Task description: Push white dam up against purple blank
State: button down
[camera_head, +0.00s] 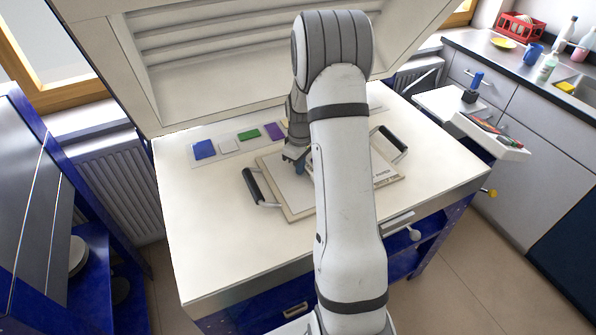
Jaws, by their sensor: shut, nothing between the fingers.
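A purple blank (274,131) lies flat at the right end of a row of coloured squares, behind the handled board (271,190). My gripper (299,168) points down over the left part of the board, close to its surface, in front of the purple blank. Its fingers are shut with nothing between them. I cannot tell whether the fingertips touch the board. I cannot make out the white dam; my arm covers the middle of the board.
A green square (249,134), a pale square (229,146) and a blue square (204,149) lie left of the purple blank. The board has black handles (252,185) at both sides. The kiln lid (230,85) stands raised behind. The table's front left is clear.

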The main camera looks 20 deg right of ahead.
jog(key=shift+d, duration=0.95)
dwell(0.6)
jog(key=shift+a, duration=0.35)
jog(key=shift+a, duration=0.3)
jog(key=shift+r, duration=0.1)
notch_tip(320, 180, up, 9)
jog(key=p, duration=0.5)
dwell(0.4)
dwell(0.4)
